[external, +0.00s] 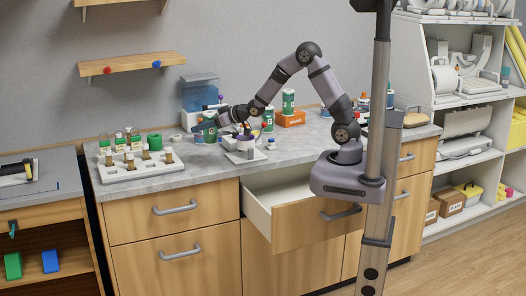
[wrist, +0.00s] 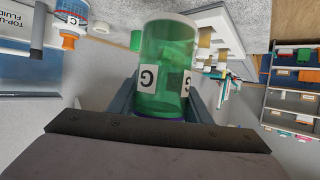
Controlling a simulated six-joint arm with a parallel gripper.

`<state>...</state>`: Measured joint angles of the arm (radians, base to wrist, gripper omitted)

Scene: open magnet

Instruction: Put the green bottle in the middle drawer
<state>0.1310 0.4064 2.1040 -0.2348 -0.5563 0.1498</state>
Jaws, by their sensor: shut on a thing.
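A green see-through bottle with white "G" labels fills the centre of the wrist view (wrist: 165,50). My gripper (wrist: 162,100) is shut on it, with a jaw on each side. Whether the bottle touches the counter I cannot tell. The middle drawer (external: 312,222) in the top row is pulled open, to the right of and below my gripper. The part of its inside that shows looks empty; my arm's base and its stand hide its right end.
A white rack of vials (external: 140,165) stands left on the counter (external: 205,165). A blue-lidded tank (external: 199,92) is behind.

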